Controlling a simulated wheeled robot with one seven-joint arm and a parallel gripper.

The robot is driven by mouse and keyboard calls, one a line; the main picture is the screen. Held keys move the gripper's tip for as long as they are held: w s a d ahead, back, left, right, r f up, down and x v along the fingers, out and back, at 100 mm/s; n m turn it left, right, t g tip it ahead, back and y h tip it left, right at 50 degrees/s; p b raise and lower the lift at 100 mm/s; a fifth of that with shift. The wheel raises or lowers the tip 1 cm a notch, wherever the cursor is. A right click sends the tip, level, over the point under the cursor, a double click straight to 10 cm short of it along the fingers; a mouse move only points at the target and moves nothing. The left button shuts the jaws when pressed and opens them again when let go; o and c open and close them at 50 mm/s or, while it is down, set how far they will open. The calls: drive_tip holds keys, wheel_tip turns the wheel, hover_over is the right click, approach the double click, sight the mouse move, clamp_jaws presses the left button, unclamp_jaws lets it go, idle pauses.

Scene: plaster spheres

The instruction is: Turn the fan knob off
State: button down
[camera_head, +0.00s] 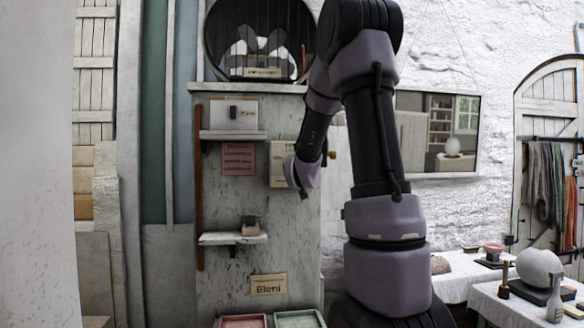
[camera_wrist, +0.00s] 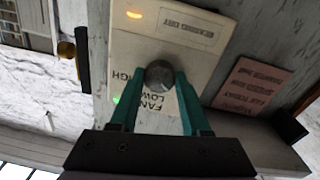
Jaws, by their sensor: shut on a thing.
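The fan knob (camera_wrist: 160,75) is a grey round knob on a cream control panel (camera_wrist: 191,58) printed with FAN, HIGH and LOW. In the wrist view an orange lamp (camera_wrist: 133,15) and a green lamp (camera_wrist: 116,99) glow on the panel. My gripper (camera_wrist: 159,80) has its two teal fingers shut on the knob, one on each side. In the head view the panel (camera_head: 277,164) is on the upright board, partly hidden by my arm. The knob and fingers are hidden there.
Left of the panel are a pink sign (camera_head: 238,158) and a small shelf (camera_head: 233,135). A lower shelf (camera_head: 232,239) bears a small object. Pink (camera_head: 242,321) and green (camera_head: 299,319) trays lie below. A table with a white sphere (camera_head: 539,267) stands at right.

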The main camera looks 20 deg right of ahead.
drive_tip(key=shift+n, duration=0.6)
drive_tip(key=shift+c, duration=1.8)
unclamp_jaws()
drive_tip(key=shift+s, duration=0.1)
drive_tip(key=v, duration=1)
drive_tip(key=shift+s, duration=0.35)
